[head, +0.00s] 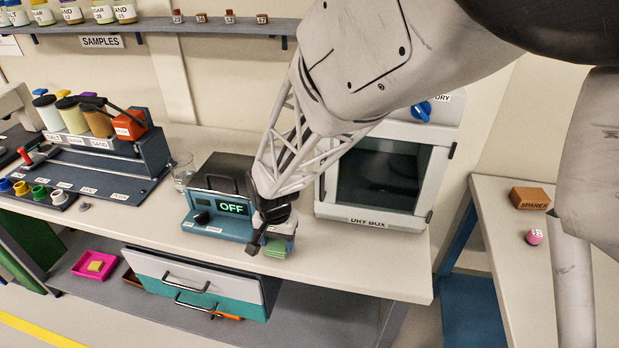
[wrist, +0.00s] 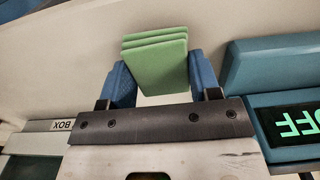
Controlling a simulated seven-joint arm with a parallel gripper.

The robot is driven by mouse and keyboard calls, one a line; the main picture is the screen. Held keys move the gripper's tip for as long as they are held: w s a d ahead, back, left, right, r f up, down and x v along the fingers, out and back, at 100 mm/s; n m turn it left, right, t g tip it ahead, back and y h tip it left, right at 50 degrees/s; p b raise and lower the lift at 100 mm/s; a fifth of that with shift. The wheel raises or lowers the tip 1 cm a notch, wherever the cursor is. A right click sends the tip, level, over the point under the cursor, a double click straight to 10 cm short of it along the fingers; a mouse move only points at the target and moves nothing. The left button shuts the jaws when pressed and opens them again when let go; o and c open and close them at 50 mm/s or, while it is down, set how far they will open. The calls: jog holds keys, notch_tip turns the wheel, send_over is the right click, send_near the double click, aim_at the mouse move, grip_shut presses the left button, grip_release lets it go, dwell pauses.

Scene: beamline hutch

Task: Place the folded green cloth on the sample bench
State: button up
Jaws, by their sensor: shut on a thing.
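The folded green cloth (head: 276,247) hangs at my gripper (head: 262,238) in the head view, near the front edge of the sample bench (head: 330,262). My gripper is shut on the cloth. In the wrist view the cloth (wrist: 157,68) shows as several stacked green layers between the two blue fingers of my gripper (wrist: 163,82). Pale bench surface lies behind it. I cannot tell whether its underside touches the bench. My gripper hides part of the cloth in the head view.
A blue device with a green OFF display (head: 233,208) stands just left of my gripper. A dry box (head: 375,190) stands to the right. A glass beaker (head: 183,172) and sample rack (head: 100,150) are further left. Drawers (head: 200,285) hang below the bench. Bare bench lies before the dry box.

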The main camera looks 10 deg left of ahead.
aim_at(278, 242)
jog(key=shift+f, duration=0.55)
jog(key=shift+f, duration=0.15)
jog(key=o, duration=0.9)
jog(key=shift+r, duration=0.2)
notch_tip(278, 242, up, 12)
dwell(0.6)
